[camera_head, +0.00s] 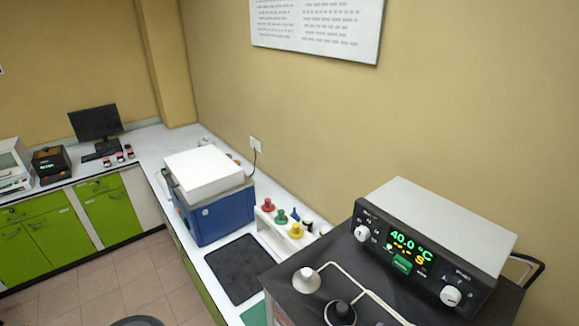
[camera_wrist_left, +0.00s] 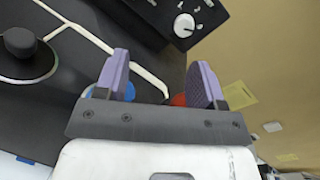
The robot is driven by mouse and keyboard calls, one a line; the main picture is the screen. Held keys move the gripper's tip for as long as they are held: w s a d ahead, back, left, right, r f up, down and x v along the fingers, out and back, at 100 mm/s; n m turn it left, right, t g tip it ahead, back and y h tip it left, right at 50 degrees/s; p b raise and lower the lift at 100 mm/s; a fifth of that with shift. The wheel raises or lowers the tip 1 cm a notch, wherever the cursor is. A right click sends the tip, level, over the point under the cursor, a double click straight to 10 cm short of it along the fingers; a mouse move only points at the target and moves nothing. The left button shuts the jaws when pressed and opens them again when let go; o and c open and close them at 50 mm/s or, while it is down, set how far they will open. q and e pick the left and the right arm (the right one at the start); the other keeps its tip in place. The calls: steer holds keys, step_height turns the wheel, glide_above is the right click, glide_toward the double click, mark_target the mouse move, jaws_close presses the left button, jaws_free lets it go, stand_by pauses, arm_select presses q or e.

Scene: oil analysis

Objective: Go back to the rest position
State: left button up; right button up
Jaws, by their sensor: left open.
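My left gripper (camera_wrist_left: 160,72) shows in the left wrist view, with its two purple-padded fingers spread apart and nothing held between them. It is over or beside the dark top of the heated unit, but its exact height cannot be told. Neither gripper shows in the head view, and my right gripper is in no frame.
The heated unit (camera_head: 437,236) with a 40.0 °C display stands at the front right; its black knob (camera_wrist_left: 20,42) is near the left gripper. A blue and white box (camera_head: 212,200), coloured stoppers (camera_head: 296,230) and a dark mat (camera_head: 240,268) lie along the bench.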

arm_select(q)
steer(key=a+r+n+t+y, duration=0.1)
steer(key=a+r+n, duration=0.2)
steer(key=r+n, duration=0.55)
steer(key=a+r+n+t+y, duration=0.1)
steer(key=a+r+n+y, duration=0.15)
steer(key=r+n, duration=0.65)
steer(key=w+a+f+n+y, duration=0.1)
steer(key=a+f+n, duration=0.1)
steer(key=a+n, duration=0.4)
steer(key=w+a+f+n+y, duration=0.1)
steer(key=a+f+n, duration=0.1)
steer(key=a+n, duration=0.5)
steer(key=s+a+f+n+g+y, duration=0.3)
steer(key=a+f, duration=0.7)
steer(key=f, duration=0.1)
steer(key=s+a+f+n+g+y, duration=0.2)
steer(key=s+a+f, duration=0.1)
steer(key=a+f, duration=0.7)
steer(key=s+a+f+g, duration=0.2)
steer(key=s+f+g, duration=0.4)
steer(key=s+f, duration=1)
steer(key=shift+s+a+n+g+y, duration=0.15)
steer(key=shift+s+n+g+y, duration=0.25)
steer(key=shift+s, duration=0.7)
